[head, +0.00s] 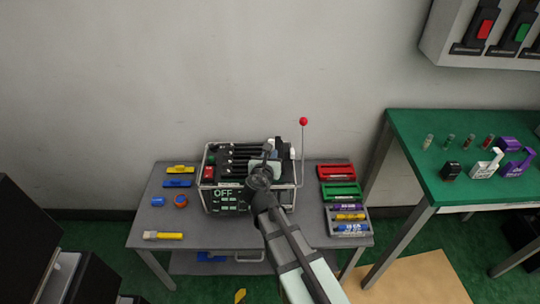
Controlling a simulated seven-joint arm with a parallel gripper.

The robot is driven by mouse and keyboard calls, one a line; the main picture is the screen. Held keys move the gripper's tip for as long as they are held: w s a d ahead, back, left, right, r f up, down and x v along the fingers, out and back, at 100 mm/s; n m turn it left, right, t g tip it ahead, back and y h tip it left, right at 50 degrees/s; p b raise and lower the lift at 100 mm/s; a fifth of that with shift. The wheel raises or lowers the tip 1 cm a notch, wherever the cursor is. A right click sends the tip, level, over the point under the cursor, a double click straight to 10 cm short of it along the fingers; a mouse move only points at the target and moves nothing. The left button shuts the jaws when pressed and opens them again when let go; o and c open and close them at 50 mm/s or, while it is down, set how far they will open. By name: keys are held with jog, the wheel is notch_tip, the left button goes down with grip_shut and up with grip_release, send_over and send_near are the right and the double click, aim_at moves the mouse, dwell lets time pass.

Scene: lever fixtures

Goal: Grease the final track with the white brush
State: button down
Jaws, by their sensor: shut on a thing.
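The lever machine (231,197) stands in the middle of the grey table, with "OFF" on its front. Dark parallel tracks with levers (240,158) run across its top. My gripper (264,168) is over the right part of this top, seen from behind. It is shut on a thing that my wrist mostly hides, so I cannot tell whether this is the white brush. A small white piece (292,155) shows just right of the gripper. A brush-like tool (165,236) with a yellow handle and pale end lies at the table's front left.
A red-knobbed rod (303,122) rises right of the gripper. Red (338,172) and green (341,190) trays and a marker tray (348,230) fill the table's right side. Small yellow and blue blocks (179,176) lie left. A green table (440,122) stands further right.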

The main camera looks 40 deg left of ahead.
jog(key=shift+f, duration=0.2)
dwell(0.4)
jog(key=shift+w+a, duration=0.1)
jog(key=shift+w+a, duration=0.9)
jog(key=shift+w+a, duration=0.9)
jog(key=shift+w, duration=0.05)
jog(key=shift+w+a, duration=2.8)
jog(key=shift+w, duration=0.05)
